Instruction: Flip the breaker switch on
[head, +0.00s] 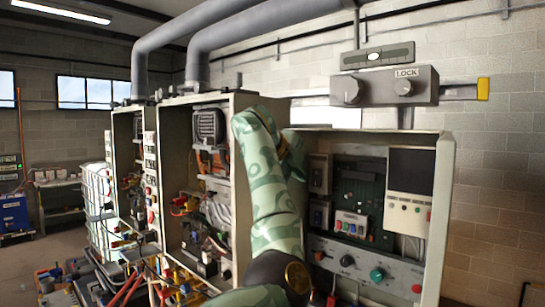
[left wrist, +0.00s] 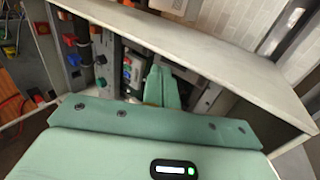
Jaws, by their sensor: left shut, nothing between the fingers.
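The open right-hand cabinet (head: 440,200) holds two small dark modules, an upper one (head: 320,174) and a lower one (head: 318,215), and a row of coloured switches (head: 351,226). I cannot tell which of these is the breaker switch or how it is set. My left arm rises in front of the cabinet's left side, and its gripper (left wrist: 157,86) points into a cabinet. The gripper's green fingers are together and empty, near a panel with coloured buttons (left wrist: 130,72) in the left wrist view. Contact cannot be made out. In the head view my forearm mostly hides the gripper. My right gripper is out of view.
A grey LOCK box (head: 384,86) with knobs and a yellow-ended handle (head: 483,89) is above the cabinet. A row of knobs and a green button (head: 377,274) sits low inside. Another open cabinet (head: 172,150) with wiring stands left. The cabinet edge (left wrist: 215,50) runs close beside my gripper.

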